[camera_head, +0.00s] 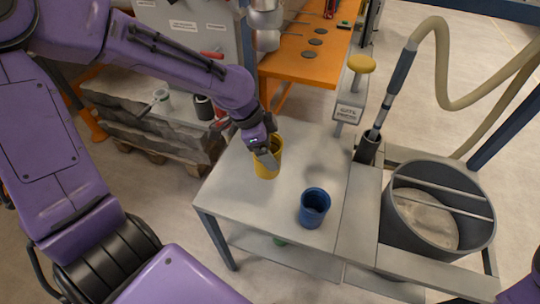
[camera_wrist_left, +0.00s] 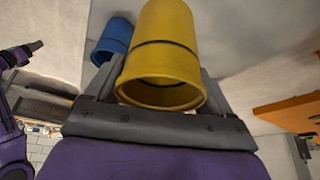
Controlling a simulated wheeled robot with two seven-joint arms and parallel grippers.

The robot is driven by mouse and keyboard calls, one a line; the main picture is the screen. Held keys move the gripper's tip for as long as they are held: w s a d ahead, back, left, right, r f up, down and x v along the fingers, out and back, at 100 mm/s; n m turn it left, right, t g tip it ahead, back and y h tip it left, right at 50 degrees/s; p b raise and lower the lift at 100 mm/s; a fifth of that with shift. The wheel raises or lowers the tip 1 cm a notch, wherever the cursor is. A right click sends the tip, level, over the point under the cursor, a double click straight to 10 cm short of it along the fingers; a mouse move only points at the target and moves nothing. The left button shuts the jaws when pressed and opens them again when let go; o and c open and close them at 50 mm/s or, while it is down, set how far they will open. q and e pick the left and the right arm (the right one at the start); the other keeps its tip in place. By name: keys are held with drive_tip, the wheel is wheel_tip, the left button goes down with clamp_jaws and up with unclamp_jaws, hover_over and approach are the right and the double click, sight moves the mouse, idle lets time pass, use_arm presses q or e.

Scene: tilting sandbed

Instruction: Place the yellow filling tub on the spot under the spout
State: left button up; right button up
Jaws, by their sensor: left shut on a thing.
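The yellow tub (camera_head: 267,163) is at the back left part of the grey table (camera_head: 240,193), roughly upright. My left gripper (camera_head: 264,156) is shut on its wall from the left. In the left wrist view the yellow tub (camera_wrist_left: 165,60) sits between the two fingers, its open mouth toward the camera. I cannot tell whether its base touches the table. A dark band runs round it. No spout or marked spot can be made out with certainty. My right gripper is not in view.
A blue tub (camera_head: 314,207) stands on the table nearer the front; it also shows in the left wrist view (camera_wrist_left: 113,38). A hose nozzle (camera_head: 368,148) and a grey sand bin (camera_head: 437,205) are at the right. Table between tubs is clear.

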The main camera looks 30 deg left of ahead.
use_arm(q)
drive_tip(key=w+a+f+b, duration=0.2)
drive_tip(key=f, duration=0.1)
drive_tip(key=w+a+f+b, duration=0.2)
drive_tip(key=w+f+b, duration=0.1)
drive_tip(key=f, duration=0.1)
drive_tip(key=w+a+f+b, duration=0.2)
drive_tip(key=w+f+b, duration=0.1)
drive_tip(key=f, duration=0.1)
drive_tip(key=shift+w, duration=0.25)
drive_tip(key=shift+w+f, duration=0.2)
drive_tip(key=shift+f, duration=0.2)
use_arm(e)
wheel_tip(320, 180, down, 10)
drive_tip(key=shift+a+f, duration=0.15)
use_arm(q)
drive_tip(key=shift+s, duration=0.1)
drive_tip(key=o, duration=0.9)
drive_tip(key=shift+f, duration=0.15)
drive_tip(key=p+v, duration=0.2)
drive_tip(key=v, duration=1)
drive_tip(key=shift+r, duration=0.25)
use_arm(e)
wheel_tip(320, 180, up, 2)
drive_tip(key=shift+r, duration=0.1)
